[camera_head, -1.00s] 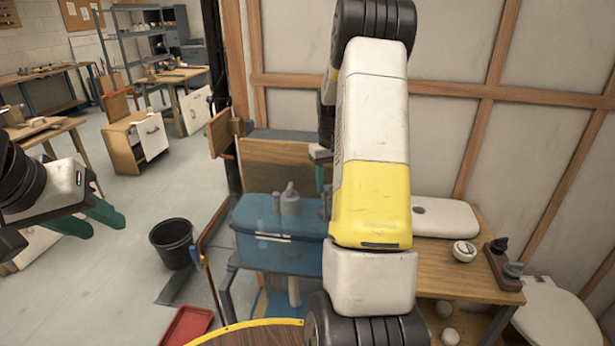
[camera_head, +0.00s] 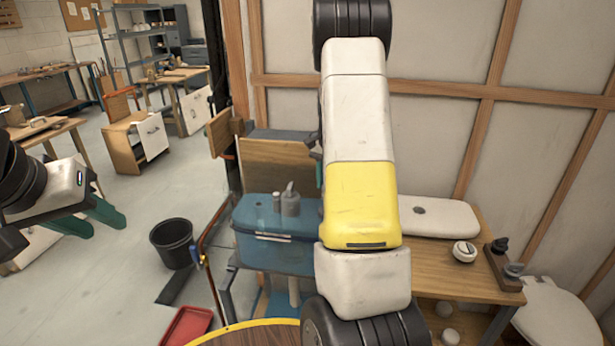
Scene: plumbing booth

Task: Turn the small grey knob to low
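A small grey knob (camera_head: 514,270) sits at the near end of a dark wooden block (camera_head: 502,265) on the right side of the wooden bench. A black knob (camera_head: 500,245) stands at the block's far end. The setting of the grey knob is too small to read. My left gripper (camera_head: 98,224) is at the far left, with its green fingers apart and nothing between them, far from the knob. My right arm crosses the middle of the view. Only a sliver of my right gripper (camera_head: 319,172) shows at its left edge, left of the knob; the rest is hidden behind the arm.
A black bucket (camera_head: 173,243) stands on the floor.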

